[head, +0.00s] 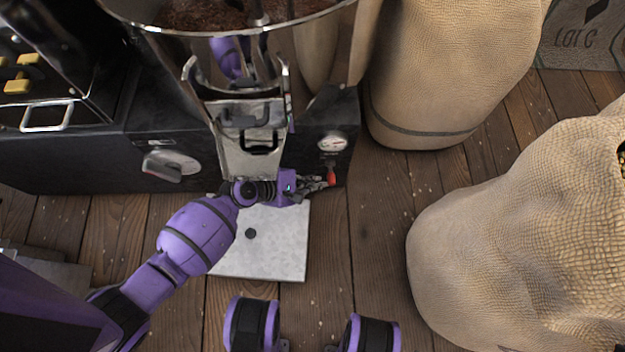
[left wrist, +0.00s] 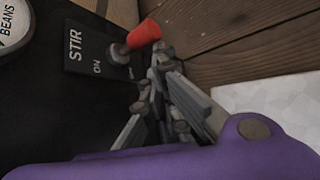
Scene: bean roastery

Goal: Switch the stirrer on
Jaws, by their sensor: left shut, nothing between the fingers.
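The stirrer switch is a small lever with a red grip (head: 331,177) on the black machine front, below a round gauge. In the left wrist view the red grip (left wrist: 143,34) sticks out from a black plate (left wrist: 90,50) marked STIR and ON; part of the plate is hidden by my fingers. My left gripper (head: 324,184) is shut and empty, with its fingertips right beside the red grip. In the left wrist view the fingertips (left wrist: 158,52) overlap the grip's lower edge; I cannot tell whether they touch it. My right gripper is not in view.
A steel chute (head: 250,155) and a round pan of beans (head: 215,14) stand above my left arm. Another knob (head: 165,166) is on the panel's left. A pale plate (head: 275,250) lies on the wooden floor. Big burlap sacks (head: 440,70) (head: 510,240) stand at right.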

